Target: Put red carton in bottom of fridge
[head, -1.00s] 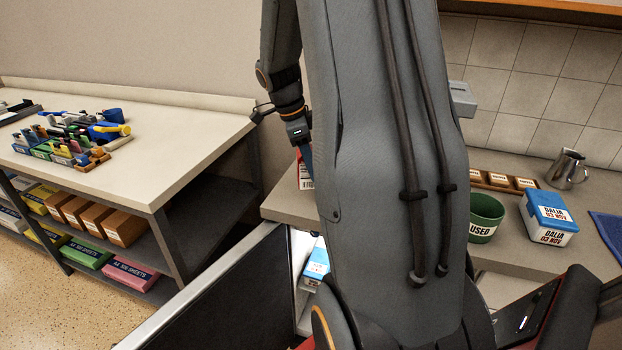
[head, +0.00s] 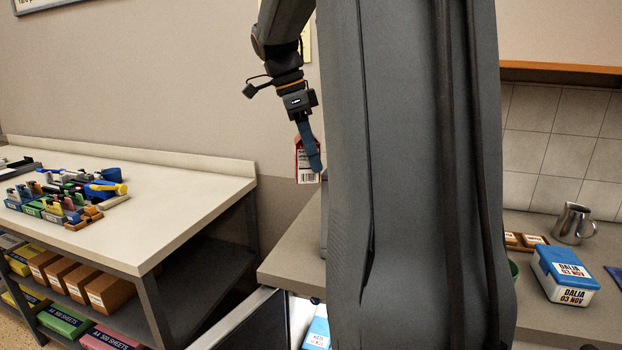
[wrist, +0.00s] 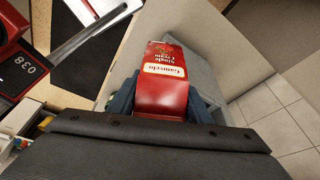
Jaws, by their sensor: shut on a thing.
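The red carton (head: 308,178) has a white barcode panel and hangs a little above the left end of the counter in the head view. My gripper (head: 311,160) is shut on it. In the wrist view the red carton (wrist: 162,88) sits between the two blue-grey fingers of my gripper (wrist: 160,100), its printed face showing. The fridge appears to be the lit opening (head: 299,312) under the counter, with its dark door (head: 248,325) standing open. My arm hides most of its inside, including the bottom.
A blue-and-white box (head: 318,332) shows inside the lit opening. The counter (head: 290,262) holds a blue lidded box (head: 563,272) and a metal jug (head: 573,222). A workbench (head: 150,200) with stationery stands at left. A narrow floor gap separates bench and counter.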

